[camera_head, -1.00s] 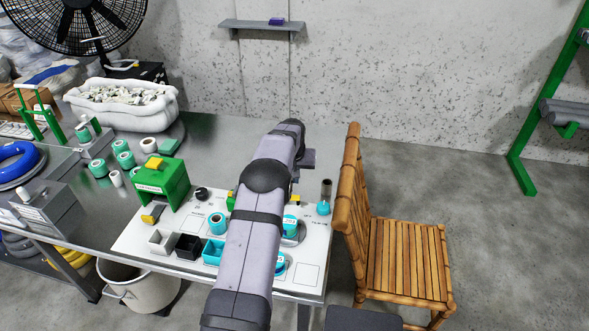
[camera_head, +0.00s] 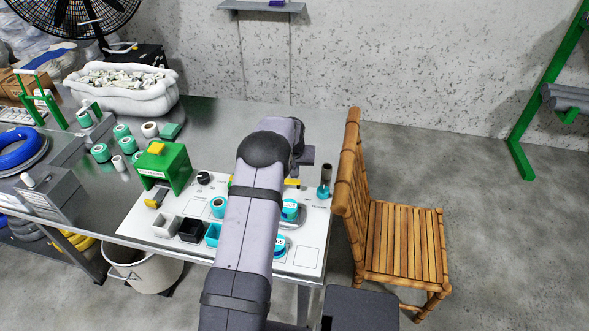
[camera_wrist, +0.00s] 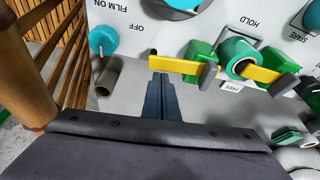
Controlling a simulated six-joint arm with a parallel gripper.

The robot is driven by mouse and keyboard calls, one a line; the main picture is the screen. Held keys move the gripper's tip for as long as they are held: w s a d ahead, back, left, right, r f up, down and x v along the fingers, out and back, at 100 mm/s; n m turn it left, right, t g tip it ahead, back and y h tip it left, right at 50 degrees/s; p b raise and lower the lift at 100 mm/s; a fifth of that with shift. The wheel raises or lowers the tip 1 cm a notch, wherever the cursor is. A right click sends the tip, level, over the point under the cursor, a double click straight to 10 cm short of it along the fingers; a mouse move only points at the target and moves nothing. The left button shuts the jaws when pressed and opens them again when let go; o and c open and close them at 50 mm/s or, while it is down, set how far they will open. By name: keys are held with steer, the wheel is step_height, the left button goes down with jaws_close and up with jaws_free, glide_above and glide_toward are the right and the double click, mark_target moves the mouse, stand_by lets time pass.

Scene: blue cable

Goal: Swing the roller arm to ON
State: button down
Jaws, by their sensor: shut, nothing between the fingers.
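The roller arm (camera_wrist: 107,76) is a grey-brown roller with a teal part (camera_wrist: 103,40) beside it, at the left of the wrist view. Labels OFF and FILM ON are printed on the white panel close to the teal part. In the head view the roller arm (camera_head: 325,174) stands upright at the panel's right edge, near the chair. My gripper (camera_wrist: 160,78) is shut and empty. Its fingertips are to the right of the roller in the wrist view, apart from it, close to a yellow bar's end. In the head view my arm hides the fingers.
The yellow bar (camera_wrist: 265,74) passes a green roll (camera_wrist: 238,57) between the HOLD and FREE labels. A bamboo chair (camera_head: 400,240) stands right beside the panel's edge. A green block (camera_head: 166,165) and small bins (camera_head: 166,226) sit on the panel (camera_head: 140,222) at left.

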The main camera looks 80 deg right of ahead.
mark_target(294, 184)
steer(key=shift+s+a+m, duration=0.1)
steer(key=shift+a+m, duration=0.3)
steer(key=shift+m, duration=0.1)
stand_by(0.5)
steer(key=shift+s+a+f+m+g+b, duration=0.15)
steer(key=shift+a+m+g+b, duration=0.55)
steer(key=shift+m, duration=0.4)
steer(key=m+b, duration=0.1)
steer(key=a+m+b, duration=0.1)
steer(key=shift+a+f+m+g, duration=0.1)
steer(key=shift+a+m+g, duration=0.2)
steer(key=shift+m, duration=0.1)
steer(key=a+m+b, duration=0.1)
steer(key=m+y+b, duration=0.1)
steer(key=m+b, duration=0.1)
steer(key=shift+w+a+g, duration=0.4)
steer(key=shift+w+a+m+b, duration=0.25)
steer(key=shift+m+b, duration=0.25)
steer(key=shift+m, duration=0.4)
steer(key=shift+w+a+r+b, duration=0.2)
steer(key=shift+a+b, duration=0.1)
steer(key=shift+a, duration=0.15)
